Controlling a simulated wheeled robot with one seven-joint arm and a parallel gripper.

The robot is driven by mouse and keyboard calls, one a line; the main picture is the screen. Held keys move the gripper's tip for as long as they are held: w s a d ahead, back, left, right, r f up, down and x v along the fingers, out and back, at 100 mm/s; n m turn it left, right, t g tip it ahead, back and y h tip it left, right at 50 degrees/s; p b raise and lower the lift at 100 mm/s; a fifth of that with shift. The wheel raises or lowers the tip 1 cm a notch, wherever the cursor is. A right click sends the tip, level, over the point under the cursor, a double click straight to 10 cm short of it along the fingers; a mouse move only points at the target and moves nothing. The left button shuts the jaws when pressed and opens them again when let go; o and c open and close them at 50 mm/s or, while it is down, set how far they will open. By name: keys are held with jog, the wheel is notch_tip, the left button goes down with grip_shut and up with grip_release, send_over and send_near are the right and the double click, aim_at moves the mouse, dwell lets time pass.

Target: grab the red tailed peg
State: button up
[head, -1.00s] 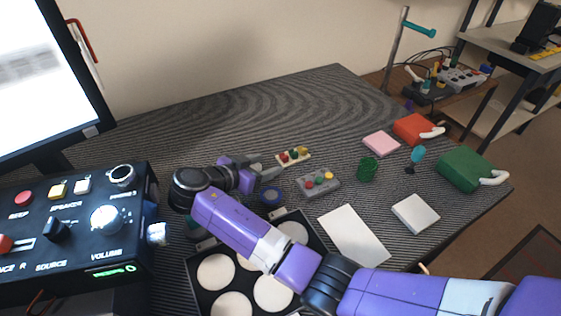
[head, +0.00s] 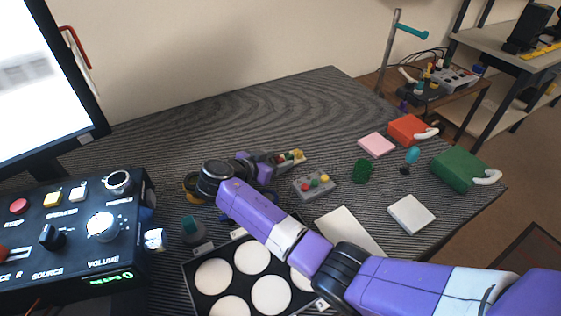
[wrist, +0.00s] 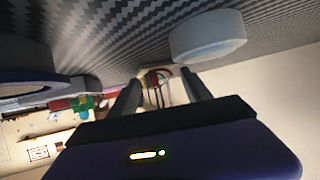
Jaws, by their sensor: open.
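A small pale board (head: 299,156) with red, green and yellow pegs lies near the middle of the table. It is partly hidden behind my gripper in the head view. A red peg (head: 281,159) shows beside the green one; I cannot make out its tail. My gripper (head: 283,168) is low over the table at the board's near side, fingers apart. In the wrist view my two dark fingers (wrist: 162,92) are spread. Red and green pieces (wrist: 78,103) show left of the fingers. A small red shape (wrist: 158,76) shows between the fingers, too blurred to name.
A grey block with coloured knobs (head: 302,190) lies just right of my gripper. A green cylinder (head: 361,171) and pink pad (head: 376,145) stand further right. A black tray with white discs (head: 232,244) lies in front. A pale round piece (wrist: 207,40) is near one finger.

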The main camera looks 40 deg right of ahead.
grip_shut()
jog(key=shift+f, duration=0.1)
dwell(1.2)
